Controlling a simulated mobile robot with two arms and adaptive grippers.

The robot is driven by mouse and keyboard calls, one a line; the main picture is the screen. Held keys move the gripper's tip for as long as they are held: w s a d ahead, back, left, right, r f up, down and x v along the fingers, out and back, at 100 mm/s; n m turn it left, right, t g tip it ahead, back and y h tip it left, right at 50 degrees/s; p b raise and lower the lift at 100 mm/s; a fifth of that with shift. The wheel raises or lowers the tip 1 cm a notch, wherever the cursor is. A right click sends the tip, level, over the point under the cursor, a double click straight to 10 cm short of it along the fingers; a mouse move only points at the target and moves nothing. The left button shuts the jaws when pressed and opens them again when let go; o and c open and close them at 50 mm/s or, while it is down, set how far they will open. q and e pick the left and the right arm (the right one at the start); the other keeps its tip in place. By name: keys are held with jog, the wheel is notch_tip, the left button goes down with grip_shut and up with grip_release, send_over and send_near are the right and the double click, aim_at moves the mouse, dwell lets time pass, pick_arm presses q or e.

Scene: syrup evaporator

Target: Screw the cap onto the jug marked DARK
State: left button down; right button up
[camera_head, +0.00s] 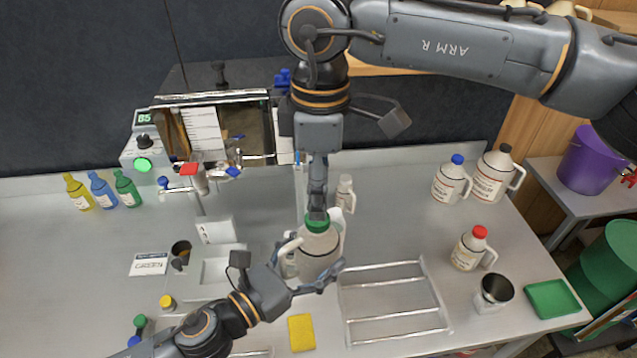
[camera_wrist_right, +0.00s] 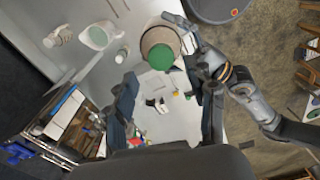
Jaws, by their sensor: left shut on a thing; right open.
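A pale jug (camera_head: 318,262) with a handle stands upright at the middle of the counter; its label is not visible, so I cannot read its marking. A green cap (camera_head: 317,222) sits on its mouth; how far it is screwed on I cannot tell. My left gripper (camera_head: 314,277) is shut on the jug's body from the front. My right gripper (camera_head: 318,208) points down just above the cap. In the right wrist view, its two fingers (camera_wrist_right: 168,105) are spread apart, with the green cap (camera_wrist_right: 161,57) and the jug (camera_wrist_right: 158,36) beyond them.
A wire rack (camera_head: 393,303) lies right of the jug. Jugs with red (camera_head: 473,249), blue (camera_head: 452,180) and dark (camera_head: 493,174) caps stand at the right. The evaporator (camera_head: 230,130) is behind left. A yellow sponge (camera_head: 301,332) lies in front. A small white bottle (camera_head: 345,194) stands close behind.

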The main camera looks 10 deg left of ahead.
jog(key=n, duration=0.5)
jog(key=shift+r, duration=0.2)
jog(key=n, duration=0.5)
jog(key=shift+r+n, duration=0.25)
jog(key=shift+n, duration=0.15)
jog(key=n, duration=0.5)
jog(key=shift+a+r+n, duration=0.1)
jog(key=shift+r+n, duration=0.1)
jog(key=shift+n, duration=0.2)
jog(key=n, duration=0.4)
jog(key=shift+r, duration=0.15)
jog(key=n, duration=0.5)
jog(key=shift+r+n, duration=0.25)
jog(key=shift+n, duration=0.15)
jog(key=n, duration=0.5)
jog(key=shift+r+n, duration=0.2)
jog(key=shift+n, duration=0.2)
jog(key=n, duration=0.5)
jog(key=shift+r+n, duration=0.2)
jog(key=shift+n, duration=0.1)
jog(key=n, duration=0.4)
jog(key=shift+r+n, duration=0.15)
jog(key=shift+n, duration=0.15)
